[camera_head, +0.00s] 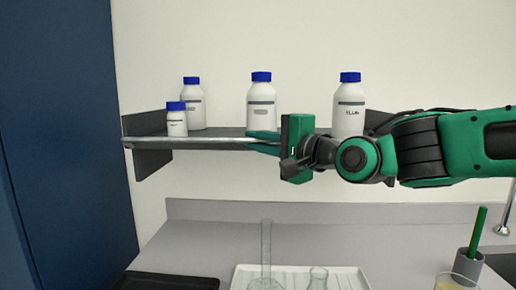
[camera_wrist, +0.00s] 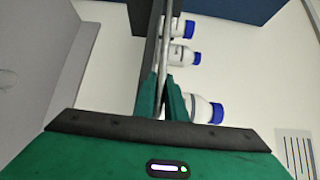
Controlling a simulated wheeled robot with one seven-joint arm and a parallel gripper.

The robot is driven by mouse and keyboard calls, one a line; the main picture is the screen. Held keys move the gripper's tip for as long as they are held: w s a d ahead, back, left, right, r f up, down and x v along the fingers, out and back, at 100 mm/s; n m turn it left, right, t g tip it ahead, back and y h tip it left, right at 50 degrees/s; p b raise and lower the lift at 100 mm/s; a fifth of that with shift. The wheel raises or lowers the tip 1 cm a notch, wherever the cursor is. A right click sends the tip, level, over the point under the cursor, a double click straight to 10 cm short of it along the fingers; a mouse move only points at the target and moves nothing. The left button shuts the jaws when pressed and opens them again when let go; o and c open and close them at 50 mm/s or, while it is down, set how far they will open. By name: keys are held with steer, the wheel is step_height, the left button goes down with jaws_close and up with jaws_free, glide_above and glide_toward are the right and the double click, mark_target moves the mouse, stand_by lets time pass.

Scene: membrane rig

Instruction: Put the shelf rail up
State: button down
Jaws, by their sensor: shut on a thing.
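The shelf rail (camera_head: 190,140) is a thin metal bar along the front edge of the wall shelf (camera_head: 154,160), about level with the shelf board. My gripper (camera_head: 254,141) comes in from the right, its green fingers shut on the rail. In the wrist view the rail (camera_wrist: 166,45) runs away between the two fingertips (camera_wrist: 161,82). The part of the rail and shelf to the right is hidden behind my gripper and arm.
Several white bottles with blue caps stand on the shelf behind the rail, the small one (camera_head: 177,123) closest to the front. Below are a white tray (camera_head: 345,274) with glassware, a grey cup (camera_head: 468,264) and a dark mat (camera_head: 170,281). A blue cabinet (camera_head: 65,150) stands at left.

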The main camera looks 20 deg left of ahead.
steer(key=shift+w+a+r+m+g+h, duration=0.15)
steer(key=shift+w+r+m+g+h, duration=0.3)
steer(key=shift+w+m+g+h, duration=0.45)
steer(key=shift+w+a+r+m+g+h, duration=0.2)
steer(key=shift+w+r+m+g+h, duration=0.3)
steer(key=shift+m+g, duration=0.65)
steer(key=shift+w+a+r+m+g+h, duration=0.15)
steer(key=shift+w+r+m+g+h, duration=0.2)
steer(key=shift+w+m+g+h, duration=0.55)
steer(key=shift+g, duration=0.25)
steer(key=shift+r, duration=0.1)
steer(key=c, duration=2)
jaws_free()
steer(key=shift+d, duration=0.1)
steer(key=shift+o, duration=0.9)
steer(key=shift+s, duration=0.1)
steer(key=v, duration=1)
steer(key=shift+d+r, duration=0.15)
steer(key=shift+d, duration=0.05)
